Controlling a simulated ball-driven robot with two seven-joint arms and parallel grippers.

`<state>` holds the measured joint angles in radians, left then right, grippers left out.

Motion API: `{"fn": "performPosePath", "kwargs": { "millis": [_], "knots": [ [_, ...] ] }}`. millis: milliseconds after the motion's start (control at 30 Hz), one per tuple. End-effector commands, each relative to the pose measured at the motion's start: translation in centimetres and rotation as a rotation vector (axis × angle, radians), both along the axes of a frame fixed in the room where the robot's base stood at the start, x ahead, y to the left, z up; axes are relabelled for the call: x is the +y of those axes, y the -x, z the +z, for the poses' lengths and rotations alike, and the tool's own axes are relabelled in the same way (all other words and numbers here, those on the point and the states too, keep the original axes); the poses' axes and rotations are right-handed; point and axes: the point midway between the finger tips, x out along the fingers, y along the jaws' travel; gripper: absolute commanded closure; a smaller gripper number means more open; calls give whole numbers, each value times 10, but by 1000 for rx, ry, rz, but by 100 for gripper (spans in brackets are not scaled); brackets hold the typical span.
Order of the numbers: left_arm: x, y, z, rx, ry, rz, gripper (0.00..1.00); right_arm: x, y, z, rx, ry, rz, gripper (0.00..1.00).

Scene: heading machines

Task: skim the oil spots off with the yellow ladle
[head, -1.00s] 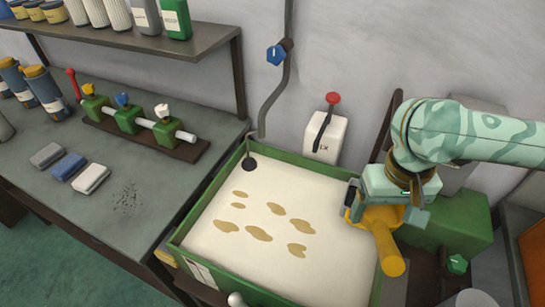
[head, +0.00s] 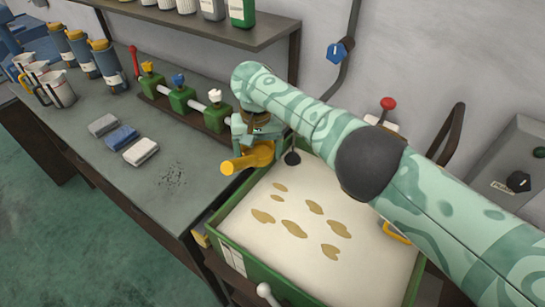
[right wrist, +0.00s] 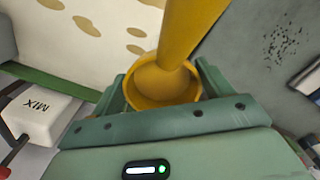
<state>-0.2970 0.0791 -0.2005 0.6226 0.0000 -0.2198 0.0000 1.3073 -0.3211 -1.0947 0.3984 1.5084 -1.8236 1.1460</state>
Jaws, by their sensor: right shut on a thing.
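My right gripper (head: 258,138) is shut on the yellow ladle (head: 250,158). It holds the ladle above the far left corner of the green tank, near the bench edge. In the right wrist view, the ladle's bowl (right wrist: 163,88) sits between the fingers, with the handle (right wrist: 188,30) reaching toward the top of the picture. The green tank (head: 272,278) holds a pale liquid with several tan oil spots (head: 315,207) spread over its middle and left. Spots (right wrist: 88,26) also show at the upper left in the right wrist view. My left gripper is out of view.
The bench (head: 120,180) left of the tank holds three blocks (head: 122,138), a green valve row (head: 182,100), bottles (head: 110,65) and jugs (head: 55,88). A shelf (head: 200,28) runs above. The MIX box (right wrist: 38,108) stands behind the tank. My right arm hides the tank's far right.

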Motion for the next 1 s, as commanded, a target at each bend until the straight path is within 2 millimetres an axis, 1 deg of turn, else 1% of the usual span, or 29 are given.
{"fn": "performPosePath", "kwargs": {
  "millis": [33, 100, 233, 467, 1000],
  "knots": [
    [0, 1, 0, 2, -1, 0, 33, -9, -1, -14, 3, -2, 20, 40],
    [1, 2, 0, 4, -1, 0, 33, -20, -3, -26, 1, -1, 59, 40],
    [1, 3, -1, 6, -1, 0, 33, -33, -7, -35, -3, 0, 127, 40],
    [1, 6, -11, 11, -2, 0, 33, -35, -8, -49, -3, 0, 146, 40],
    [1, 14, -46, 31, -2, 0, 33, -35, -8, -95, -2, 0, 144, 40]
  ]
}}
